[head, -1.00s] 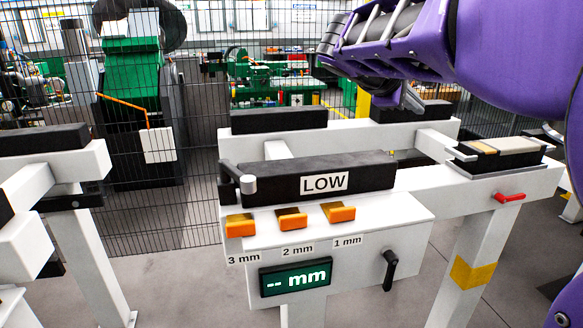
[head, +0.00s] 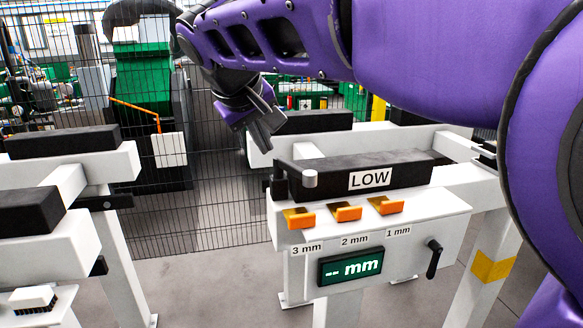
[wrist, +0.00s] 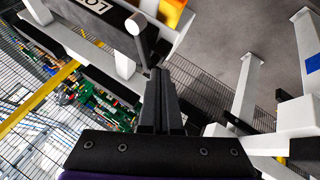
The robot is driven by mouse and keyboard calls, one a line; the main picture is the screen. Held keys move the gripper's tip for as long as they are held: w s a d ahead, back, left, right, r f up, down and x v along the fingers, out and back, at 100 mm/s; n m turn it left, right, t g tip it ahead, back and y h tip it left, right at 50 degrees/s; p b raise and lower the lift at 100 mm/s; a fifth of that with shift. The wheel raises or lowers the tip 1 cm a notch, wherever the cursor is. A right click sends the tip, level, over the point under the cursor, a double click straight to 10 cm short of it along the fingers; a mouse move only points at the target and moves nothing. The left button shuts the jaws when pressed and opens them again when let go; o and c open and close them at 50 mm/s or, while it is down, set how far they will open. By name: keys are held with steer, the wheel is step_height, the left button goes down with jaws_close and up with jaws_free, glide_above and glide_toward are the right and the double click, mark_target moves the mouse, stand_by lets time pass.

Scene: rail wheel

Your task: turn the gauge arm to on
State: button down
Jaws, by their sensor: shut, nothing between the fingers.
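The dark arm with a silver cylindrical end (head: 310,178), which looks like the gauge arm, sits at the left end of the black block marked LOW (head: 350,180). In the wrist view its silver end (wrist: 136,24) is just beyond my fingertips. My gripper (head: 266,136) is shut and empty, pointing down, above and to the left of the arm; it shows in the wrist view (wrist: 158,78) with its fingers together. I see a gap between fingers and arm in the head view. The green display (head: 350,267) reads "-- mm".
Orange tabs labelled 3 mm (head: 299,219), 2 mm (head: 346,212) and 1 mm (head: 386,206) stick out below the block. A black handle (head: 433,258) is on the front panel. White beams stand left and behind. A wire fence (head: 225,215) closes the back.

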mark_target(287, 165)
steer(key=w+d+r+x, duration=0.1)
steer(key=d+x, duration=0.1)
steer(key=x, duration=0.9)
steer(key=shift+w+f+b, duration=0.25)
steer(key=shift+b, duration=0.15)
steer(key=shift+d, duration=0.15)
